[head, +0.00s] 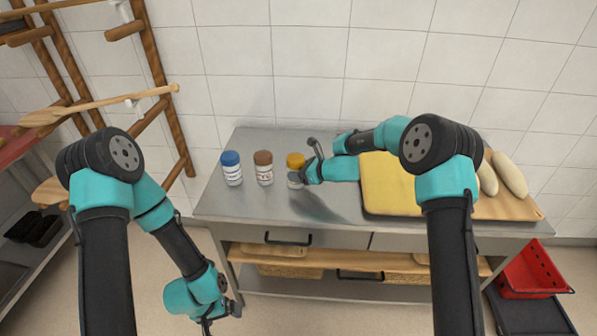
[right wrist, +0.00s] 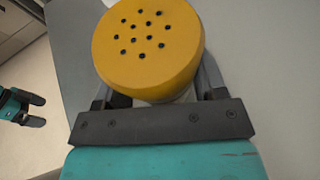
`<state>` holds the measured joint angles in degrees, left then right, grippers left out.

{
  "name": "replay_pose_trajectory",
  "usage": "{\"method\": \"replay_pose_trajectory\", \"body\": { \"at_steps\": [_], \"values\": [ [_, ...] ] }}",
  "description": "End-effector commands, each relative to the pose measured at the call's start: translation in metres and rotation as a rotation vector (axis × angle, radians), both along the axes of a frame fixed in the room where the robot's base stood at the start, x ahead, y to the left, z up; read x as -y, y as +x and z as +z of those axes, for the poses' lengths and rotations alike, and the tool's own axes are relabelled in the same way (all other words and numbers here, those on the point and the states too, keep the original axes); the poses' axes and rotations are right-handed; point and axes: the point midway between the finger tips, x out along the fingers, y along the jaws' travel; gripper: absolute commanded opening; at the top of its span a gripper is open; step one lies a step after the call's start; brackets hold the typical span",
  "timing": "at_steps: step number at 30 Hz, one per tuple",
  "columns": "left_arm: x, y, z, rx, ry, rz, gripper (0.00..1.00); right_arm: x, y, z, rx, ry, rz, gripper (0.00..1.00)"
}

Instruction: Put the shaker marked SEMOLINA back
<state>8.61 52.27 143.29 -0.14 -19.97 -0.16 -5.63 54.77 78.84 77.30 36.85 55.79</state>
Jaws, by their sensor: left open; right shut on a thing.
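A shaker with a yellow-orange lid (head: 295,160) is at the right end of a row of shakers on the steel worktop (head: 235,205). In the right wrist view its perforated lid (right wrist: 148,42) faces the camera. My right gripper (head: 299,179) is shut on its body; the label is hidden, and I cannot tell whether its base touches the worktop. A blue-lidded shaker (head: 232,169) and a brown-lidded shaker (head: 263,168) stand upright to its left, their labels too small to read. My left gripper (head: 222,322) is open and empty, low in front of the bench.
A wooden rack with a long peel (head: 100,104) stands at left. A red crate (head: 535,270) sits at lower right. The worktop's front left is clear.

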Motion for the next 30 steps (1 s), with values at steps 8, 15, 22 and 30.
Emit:
{"method": "replay_pose_trajectory", "body": {
  "at_steps": [8, 15, 22, 30],
  "values": [
    [0.0, 0.0, 0.0, 0.0, 0.0, 0.0, 0.95, 0.0, 0.0, -0.002, 0.0, 0.0, 0.0, 0.81],
    [0.0, 0.0, 0.0, 0.0, 0.0, 0.0, 0.95, 0.0, 0.0, -0.002, 0.0, 0.0, 0.0, 0.9],
    [0.0, 0.0, 0.0, 0.0, 0.0, 0.0, 0.95, 0.002, -0.001, 0.002, 0.0, 0.0, -0.001, 0.9],
    [0.0, 0.0, 0.0, 0.0, 0.0, 0.0, 0.95, 0.031, -0.016, 0.016, 0.0, 0.0, -0.002, 0.9]
  ]
}}
